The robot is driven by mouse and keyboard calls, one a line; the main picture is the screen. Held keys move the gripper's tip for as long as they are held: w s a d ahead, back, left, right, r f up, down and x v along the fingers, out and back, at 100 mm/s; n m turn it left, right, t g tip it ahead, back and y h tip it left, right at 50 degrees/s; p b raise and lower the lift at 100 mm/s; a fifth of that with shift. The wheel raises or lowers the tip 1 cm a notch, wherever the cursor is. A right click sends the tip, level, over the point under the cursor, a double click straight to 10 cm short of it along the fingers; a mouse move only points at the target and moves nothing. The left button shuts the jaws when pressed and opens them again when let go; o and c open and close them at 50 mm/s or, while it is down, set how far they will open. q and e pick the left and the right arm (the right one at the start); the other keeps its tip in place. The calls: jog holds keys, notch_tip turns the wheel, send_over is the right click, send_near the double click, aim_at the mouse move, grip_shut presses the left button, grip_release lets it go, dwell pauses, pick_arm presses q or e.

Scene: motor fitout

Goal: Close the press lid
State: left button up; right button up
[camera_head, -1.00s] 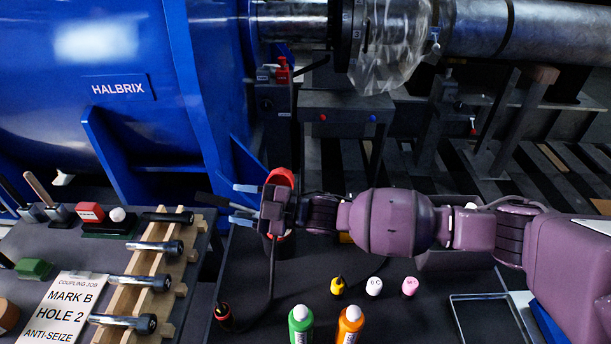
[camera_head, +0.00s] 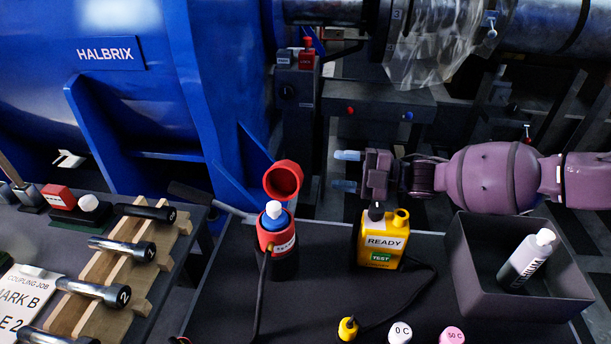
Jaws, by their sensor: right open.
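The press (camera_head: 277,240) is a black and red cylinder with a cable, near the back edge of the dark table. A dark lever (camera_head: 208,198) reaches out to its left. Its red round lid (camera_head: 283,180) stands raised behind and above the body, showing its hollow underside. A blue and white bottle top (camera_head: 273,217) sits in the press opening. My right gripper (camera_head: 345,171) is open and empty to the right of the lid, apart from it, with its fingers pointing left. My left gripper is not in view.
A yellow tester marked READY (camera_head: 382,240) stands below my right wrist. A grey bin (camera_head: 470,285) holding a bottle (camera_head: 526,262) is at the right. A wooden rack (camera_head: 110,283) of several metal pins is at the left. The blue motor (camera_head: 95,95) rises behind.

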aim_at(287, 178)
jog(key=w+f+b+x, duration=0.1)
jog(key=f+b+x, duration=0.1)
jog(key=x, duration=0.8)
jog(key=shift+b, duration=0.65)
jog(key=shift+d+f, duration=0.1)
jog(key=shift+d, duration=0.05)
grip_shut()
